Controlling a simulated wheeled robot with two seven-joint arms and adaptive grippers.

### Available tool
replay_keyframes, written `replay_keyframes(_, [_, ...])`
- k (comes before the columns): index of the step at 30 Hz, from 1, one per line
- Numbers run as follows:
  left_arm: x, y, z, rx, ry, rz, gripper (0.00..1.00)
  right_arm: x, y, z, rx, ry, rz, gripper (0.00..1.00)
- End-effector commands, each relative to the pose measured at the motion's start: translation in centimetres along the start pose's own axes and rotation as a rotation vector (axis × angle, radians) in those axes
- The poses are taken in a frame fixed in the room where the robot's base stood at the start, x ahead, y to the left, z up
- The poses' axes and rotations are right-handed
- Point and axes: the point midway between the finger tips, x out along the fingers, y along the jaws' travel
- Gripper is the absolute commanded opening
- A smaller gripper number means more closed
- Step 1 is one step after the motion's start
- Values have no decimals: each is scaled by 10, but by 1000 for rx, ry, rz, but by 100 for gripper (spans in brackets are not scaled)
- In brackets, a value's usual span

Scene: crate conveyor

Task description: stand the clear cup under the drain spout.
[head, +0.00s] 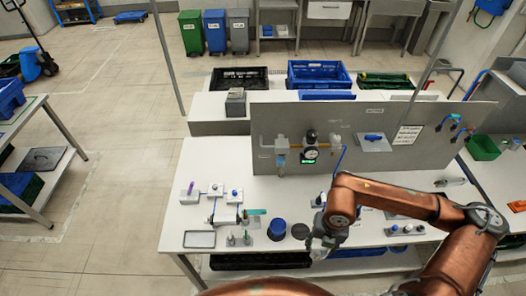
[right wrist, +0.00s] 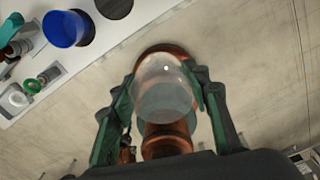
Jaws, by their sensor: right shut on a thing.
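The clear cup (right wrist: 165,88) is between the green-padded fingers of my right gripper (right wrist: 162,100) in the right wrist view, and the gripper is shut on it. In the head view my right gripper (head: 318,250) is at the front edge of the white bench, right of a dark round disc; the cup is hard to make out there. The drain spout seems to be the small fitting (head: 281,172) under the blue bowl on the left of the upright grey panel. The cup is well in front and to the right of it. My left gripper is not in view.
A blue round container (head: 277,230) and a dark disc (head: 300,231) stand near the bench front. Small fixtures (head: 226,193) and a grey tray (head: 200,239) are on the left. The grey panel (head: 380,160) closes off the back. Bench surface below the spout looks clear.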

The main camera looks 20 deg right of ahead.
Motion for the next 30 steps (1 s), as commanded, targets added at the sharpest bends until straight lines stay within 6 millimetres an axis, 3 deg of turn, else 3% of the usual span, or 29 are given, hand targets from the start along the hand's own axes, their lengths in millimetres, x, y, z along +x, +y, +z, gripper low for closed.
replay_keyframes(4, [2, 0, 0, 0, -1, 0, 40, 1, 3, 2, -85, 0, 1, 25])
replay_keyframes(8, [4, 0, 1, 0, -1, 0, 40, 2, 10, 7, -278, 1, 2, 25])
replay_keyframes(30, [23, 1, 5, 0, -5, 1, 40, 5, 60, 38, -1799, 8, 2, 25])
